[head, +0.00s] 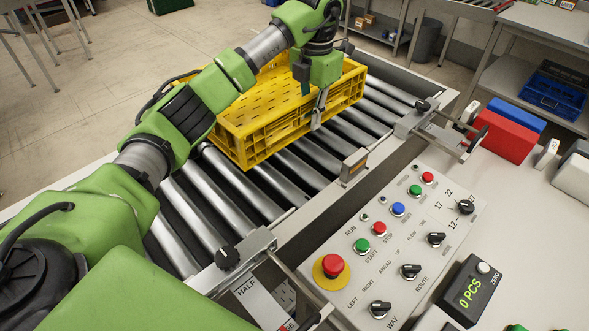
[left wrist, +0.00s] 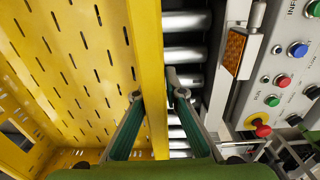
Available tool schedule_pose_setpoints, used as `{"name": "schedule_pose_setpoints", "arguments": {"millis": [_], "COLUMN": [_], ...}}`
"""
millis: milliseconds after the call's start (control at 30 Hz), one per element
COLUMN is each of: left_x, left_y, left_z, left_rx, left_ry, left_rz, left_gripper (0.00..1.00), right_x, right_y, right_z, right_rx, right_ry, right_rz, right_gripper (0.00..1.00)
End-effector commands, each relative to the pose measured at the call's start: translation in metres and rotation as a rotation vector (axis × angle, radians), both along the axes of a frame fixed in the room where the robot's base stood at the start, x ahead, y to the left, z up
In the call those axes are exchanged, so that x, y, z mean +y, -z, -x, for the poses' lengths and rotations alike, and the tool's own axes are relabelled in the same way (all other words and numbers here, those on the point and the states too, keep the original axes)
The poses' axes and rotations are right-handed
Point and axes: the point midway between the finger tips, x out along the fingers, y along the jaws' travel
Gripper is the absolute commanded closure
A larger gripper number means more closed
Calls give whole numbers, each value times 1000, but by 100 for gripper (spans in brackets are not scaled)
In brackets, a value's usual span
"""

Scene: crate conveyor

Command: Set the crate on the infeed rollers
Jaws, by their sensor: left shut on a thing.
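The yellow slotted crate (head: 262,135) is over the infeed rollers (head: 303,170), in the upper middle of the head view. It looks level, but I cannot tell whether its whole base touches the rollers. My left gripper (head: 319,112) is shut on the crate's near long wall. In the left wrist view, the fingers of my left gripper (left wrist: 159,97) straddle the wall of the crate (left wrist: 148,45), and its slotted floor looks empty. Some of the rollers (left wrist: 187,55) show beside it. My left arm hides part of the crate. My right gripper is not in view.
A control panel (head: 405,245) with knobs, buttons and a red emergency stop (head: 332,266) lies right of the rollers. An orange sensor (head: 353,166) sits on the conveyor's side rail. A red bin (head: 504,137) and a counter (head: 468,289) stand farther right. Near rollers are bare.

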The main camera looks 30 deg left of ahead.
Motion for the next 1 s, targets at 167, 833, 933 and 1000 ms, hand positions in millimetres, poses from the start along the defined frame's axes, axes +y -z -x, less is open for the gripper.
{"name": "schedule_pose_setpoints", "arguments": {"millis": [167,833,933,1000], "left_x": [-1,-7,-6,-6], "left_y": [9,77,91,99], "left_z": [29,93,92,92], "left_rx": [0,0,3,1], "left_ry": [2,0,-1,-2], "left_rz": [-1,0,0,0], "left_gripper": [100,100,100,100], "right_x": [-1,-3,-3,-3], "right_y": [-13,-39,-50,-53], "right_z": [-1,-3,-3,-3], "right_rx": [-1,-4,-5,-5], "right_ry": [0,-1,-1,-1], "right_rz": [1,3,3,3], "right_gripper": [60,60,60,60]}}
